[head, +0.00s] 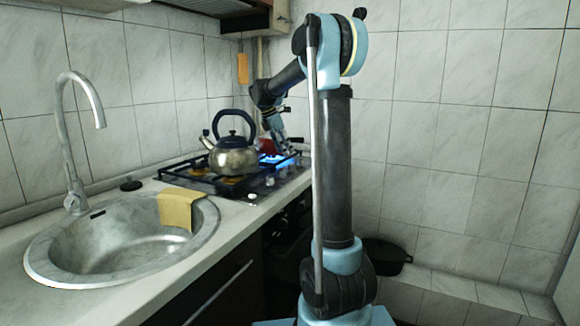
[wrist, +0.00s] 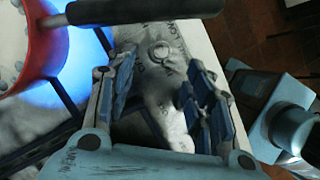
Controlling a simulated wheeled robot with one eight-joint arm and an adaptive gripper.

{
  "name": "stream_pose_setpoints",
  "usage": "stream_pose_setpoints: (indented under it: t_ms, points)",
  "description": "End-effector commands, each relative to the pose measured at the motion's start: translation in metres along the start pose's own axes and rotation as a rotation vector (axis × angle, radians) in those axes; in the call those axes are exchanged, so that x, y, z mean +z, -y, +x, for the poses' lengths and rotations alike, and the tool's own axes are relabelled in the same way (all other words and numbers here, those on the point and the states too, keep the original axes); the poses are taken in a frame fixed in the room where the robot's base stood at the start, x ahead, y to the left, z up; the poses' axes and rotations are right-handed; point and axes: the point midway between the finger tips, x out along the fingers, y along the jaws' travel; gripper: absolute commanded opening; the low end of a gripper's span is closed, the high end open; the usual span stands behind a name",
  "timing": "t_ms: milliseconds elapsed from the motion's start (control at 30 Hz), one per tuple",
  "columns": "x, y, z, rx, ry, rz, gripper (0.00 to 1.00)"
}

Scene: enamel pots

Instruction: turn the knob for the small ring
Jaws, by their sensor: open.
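In the wrist view my gripper (wrist: 160,68) is open, with its blue-padded fingers apart over the pale control panel of the stove. A pale, blurred knob-like shape (wrist: 165,88) lies between the fingers; I cannot tell whether either finger touches it. Printed marks and a small circle show on the panel just beyond it. In the head view my gripper (head: 284,142) reaches down at the right end of the stove (head: 200,182). Small knobs (head: 270,181) line the stove's right front edge. Which knob serves the small ring cannot be read here.
A red pot (wrist: 32,45) with a dark handle (wrist: 145,10) stands close to the fingers, above a blue flame glow (wrist: 85,65). A steel kettle (head: 233,158) stands on the stove. The sink (head: 40,265) with a yellow cloth (head: 180,207) is at left.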

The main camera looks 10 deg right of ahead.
Motion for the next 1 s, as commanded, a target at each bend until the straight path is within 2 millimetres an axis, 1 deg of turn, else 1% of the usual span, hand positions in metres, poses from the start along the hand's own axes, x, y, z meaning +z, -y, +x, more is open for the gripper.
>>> stream_pose_setpoints:
  t_ms: [33, 200, 400, 600, 900, 967, 1000]
  points:
    - [0.000, 0.000, 0.010, 0.000, 0.000, 0.001, 0.48]
    - [0.000, -0.001, 0.039, 0.000, 0.000, 0.001, 0.48]
    - [0.000, 0.000, 0.065, 0.000, 0.000, 0.001, 0.48]
    - [0.000, -0.001, 0.077, 0.000, 0.000, -0.001, 0.48]
    - [0.000, 0.000, 0.079, 0.000, 0.000, -0.001, 0.48]
    - [0.000, 0.000, 0.079, 0.000, 0.000, 0.000, 0.34]
    - [0.000, 0.000, 0.079, 0.000, 0.000, 0.000, 0.25]
